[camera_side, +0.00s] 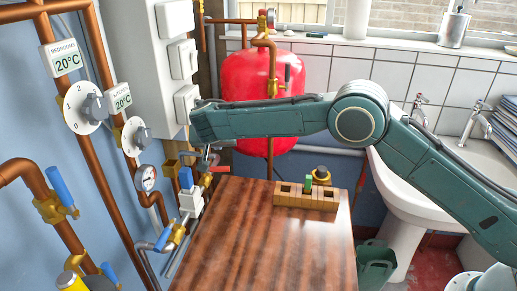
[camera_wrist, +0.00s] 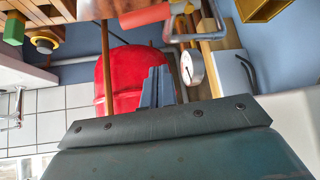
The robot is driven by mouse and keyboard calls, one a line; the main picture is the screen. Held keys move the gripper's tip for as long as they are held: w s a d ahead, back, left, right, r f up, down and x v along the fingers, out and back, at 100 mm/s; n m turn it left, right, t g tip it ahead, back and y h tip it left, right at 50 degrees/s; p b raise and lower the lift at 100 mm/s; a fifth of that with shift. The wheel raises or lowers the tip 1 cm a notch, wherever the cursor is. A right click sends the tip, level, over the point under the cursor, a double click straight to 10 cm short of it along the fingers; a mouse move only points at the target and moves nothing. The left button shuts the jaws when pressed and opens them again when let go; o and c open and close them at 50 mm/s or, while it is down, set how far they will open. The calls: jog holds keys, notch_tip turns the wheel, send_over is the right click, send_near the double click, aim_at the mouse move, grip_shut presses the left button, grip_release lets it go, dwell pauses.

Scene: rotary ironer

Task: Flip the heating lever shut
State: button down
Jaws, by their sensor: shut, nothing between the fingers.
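No readable label marks which lever is the heating lever. A red lever (camera_side: 218,168) sticks out to the right from a brass valve (camera_side: 205,180) just left of the wooden table. In the wrist view a red handle (camera_wrist: 146,15) shows at the top. Blue levers sit on other valves: one at far left (camera_side: 59,186), one (camera_side: 186,177) beside a white box, one lower down (camera_side: 163,238). My gripper (camera_side: 206,155) is above and slightly left of the red lever, its tips small in the side view. In the wrist view its fingers (camera_wrist: 156,86) are together and empty, apart from the red handle.
Copper pipes and dials (camera_side: 92,106) line the left wall. A pressure gauge (camera_wrist: 192,67) is close right of my fingers. A red tank (camera_side: 262,80) stands behind my arm. The table (camera_side: 270,245) is clear except for a wooden block (camera_side: 290,194) at its back.

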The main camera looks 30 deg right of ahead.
aim_at(218, 170)
jog(key=shift+s+a+f, duration=0.15)
jog(key=shift+s+f, duration=0.15)
jog(key=shift+f, duration=0.3)
jog(key=shift+s+a+f, duration=0.2)
jog(key=shift+s+f, duration=0.1)
jog(key=shift+f, duration=0.35)
jog(key=shift+s+a+f, duration=0.15)
jog(key=shift+s+f, duration=0.15)
jog(key=shift+f, duration=0.3)
jog(key=shift+s+a+f, duration=0.5)
jog(key=shift+s+a, duration=0.15)
jog(key=shift+f, duration=0.1)
jog(key=shift+d, duration=0.1)
jog(key=shift+w+d, duration=0.45)
jog(key=shift+w, duration=0.2)
